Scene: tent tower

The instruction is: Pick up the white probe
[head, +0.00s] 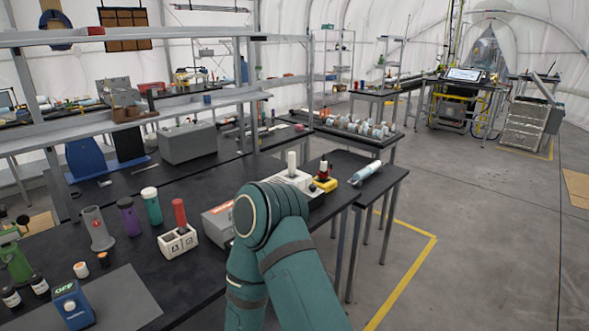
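A white upright cylinder, which looks like the white probe (292,163), stands in a white block holder (297,179) near the far end of the dark workbench. The holder is partly hidden behind my teal arm. A red probe (179,213) stands in another white block holder (178,242), closer on the bench. One of my arms is bent in the middle of the head view, its elbow in front of the bench. Neither gripper shows in the head view.
The dark bench (142,277) also carries a grey box (217,223), a purple container (129,217), a teal container (151,206), a grey cylinder (97,229), a blue box (73,304) and a yellow-based device (324,179). Shelves (170,110) rise behind.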

